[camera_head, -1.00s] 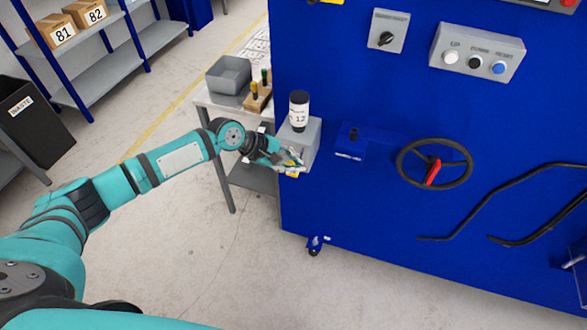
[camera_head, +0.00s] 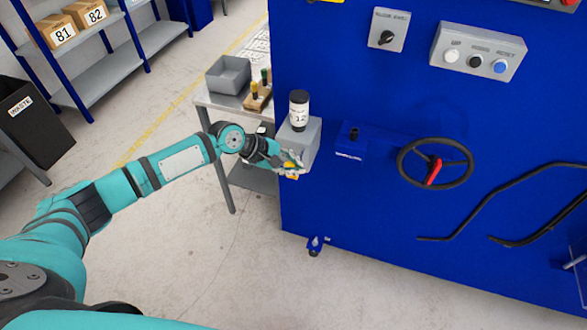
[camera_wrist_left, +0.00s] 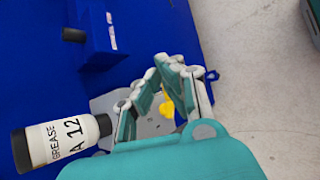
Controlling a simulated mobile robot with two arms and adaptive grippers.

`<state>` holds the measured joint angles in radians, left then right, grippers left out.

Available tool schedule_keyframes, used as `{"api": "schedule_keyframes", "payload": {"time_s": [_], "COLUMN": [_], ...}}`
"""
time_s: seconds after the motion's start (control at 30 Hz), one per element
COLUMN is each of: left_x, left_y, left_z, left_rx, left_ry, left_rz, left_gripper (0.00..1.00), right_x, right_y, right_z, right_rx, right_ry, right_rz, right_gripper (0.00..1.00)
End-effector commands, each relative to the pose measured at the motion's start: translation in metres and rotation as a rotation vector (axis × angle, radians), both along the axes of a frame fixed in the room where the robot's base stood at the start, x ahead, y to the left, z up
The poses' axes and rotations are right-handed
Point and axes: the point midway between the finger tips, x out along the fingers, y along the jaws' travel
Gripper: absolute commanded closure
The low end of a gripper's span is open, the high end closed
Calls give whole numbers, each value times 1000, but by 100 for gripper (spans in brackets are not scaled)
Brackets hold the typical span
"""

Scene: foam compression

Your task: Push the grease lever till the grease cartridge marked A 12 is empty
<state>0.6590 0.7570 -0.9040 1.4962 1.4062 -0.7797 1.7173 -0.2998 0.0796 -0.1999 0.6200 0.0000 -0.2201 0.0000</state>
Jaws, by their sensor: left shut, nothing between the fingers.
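The grease cartridge (camera_head: 299,112) is a black and white bottle. It stands on a grey box (camera_head: 311,142) on the side of the blue machine. In the left wrist view the cartridge (camera_wrist_left: 62,140) reads "GREASE A 12"; its fill level cannot be seen. My left gripper (camera_head: 292,163) is shut and empty, at the front of the grey box below the cartridge. The yellow part of the grease lever (camera_wrist_left: 168,108) shows between my finger links in the wrist view. The fingers partly hide the lever, and I cannot tell whether they touch it. My right gripper is not in view.
The blue machine (camera_head: 380,245) carries a black handwheel (camera_head: 435,163) and a button box (camera_head: 478,53). A small table with a grey bin (camera_head: 229,75) stands behind my left gripper. A waste bin (camera_head: 35,125) is at the left. The floor below the arm is clear.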

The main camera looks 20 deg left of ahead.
Motion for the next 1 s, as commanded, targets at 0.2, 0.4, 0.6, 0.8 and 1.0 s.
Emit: {"api": "schedule_keyframes", "payload": {"time_s": [0.2, 0.4, 0.6, 0.8, 1.0], "left_x": [0, 0, -1, -1, -1], "left_y": [0, 0, 0, 0, 0], "left_z": [-4, -7, -9, -11, -14], "left_rx": [1, 1, 1, 1, 1], "left_ry": [2, 2, 2, 2, 3], "left_rz": [0, 0, 0, 0, 0], "left_gripper": [100, 100, 100, 100, 100], "right_x": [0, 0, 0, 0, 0], "right_y": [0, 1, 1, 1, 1], "right_z": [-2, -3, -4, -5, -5], "right_rx": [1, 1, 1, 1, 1], "right_ry": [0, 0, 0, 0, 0], "right_rz": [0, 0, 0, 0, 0], "right_gripper": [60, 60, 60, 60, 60]}}
